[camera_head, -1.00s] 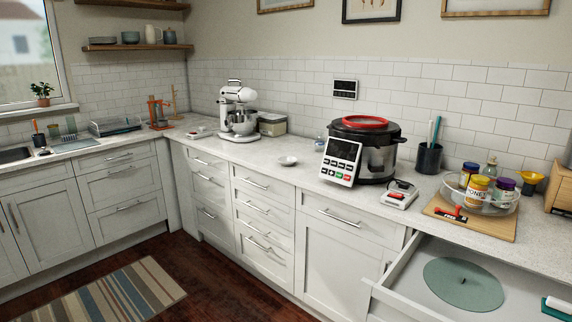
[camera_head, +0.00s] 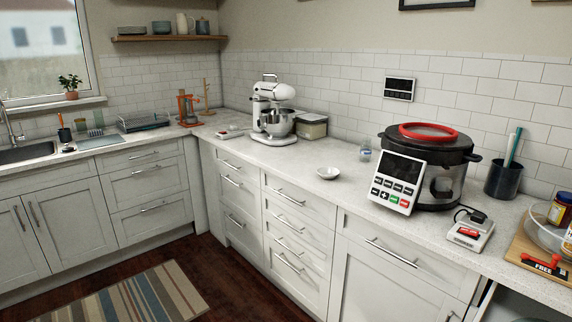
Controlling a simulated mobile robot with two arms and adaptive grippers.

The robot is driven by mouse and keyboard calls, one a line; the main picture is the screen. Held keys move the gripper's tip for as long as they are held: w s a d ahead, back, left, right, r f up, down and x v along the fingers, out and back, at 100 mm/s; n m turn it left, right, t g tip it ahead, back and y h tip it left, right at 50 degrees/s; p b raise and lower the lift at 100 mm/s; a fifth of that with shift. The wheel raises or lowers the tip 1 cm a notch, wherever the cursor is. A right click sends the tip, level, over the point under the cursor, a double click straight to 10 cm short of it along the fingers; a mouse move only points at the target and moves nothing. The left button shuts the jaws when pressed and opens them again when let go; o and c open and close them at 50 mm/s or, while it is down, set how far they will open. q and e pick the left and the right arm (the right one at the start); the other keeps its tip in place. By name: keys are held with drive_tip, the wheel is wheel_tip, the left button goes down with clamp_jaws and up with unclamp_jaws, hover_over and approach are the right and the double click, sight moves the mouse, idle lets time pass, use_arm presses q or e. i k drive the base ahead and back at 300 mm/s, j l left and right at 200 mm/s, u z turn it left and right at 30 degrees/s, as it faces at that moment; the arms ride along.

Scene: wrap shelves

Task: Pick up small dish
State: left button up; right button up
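A small white dish (camera_head: 328,173) sits on the pale countertop, between the white stand mixer (camera_head: 272,112) and the pressure cooker (camera_head: 430,165). It looks upright, and I see nothing in it. Neither of my grippers shows in the head view.
A small jar (camera_head: 365,152) stands behind the dish, near the tiled wall. The cooker's control panel (camera_head: 397,182) faces forward to the right of the dish. The counter around the dish is clear, with closed drawers (camera_head: 288,222) below. A striped rug (camera_head: 140,297) lies on the floor.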

sight(328, 173)
drive_tip(key=i+u, duration=0.3)
drive_tip(key=i, duration=0.2)
drive_tip(key=i+u, duration=0.35)
drive_tip(key=i, duration=0.2)
drive_tip(key=i+z, duration=0.65)
drive_tip(key=z, duration=0.25)
drive_tip(key=i+l+z, duration=0.15)
drive_tip(key=i+z, duration=0.4)
drive_tip(key=z, duration=0.2)
drive_tip(key=i+z, duration=0.35)
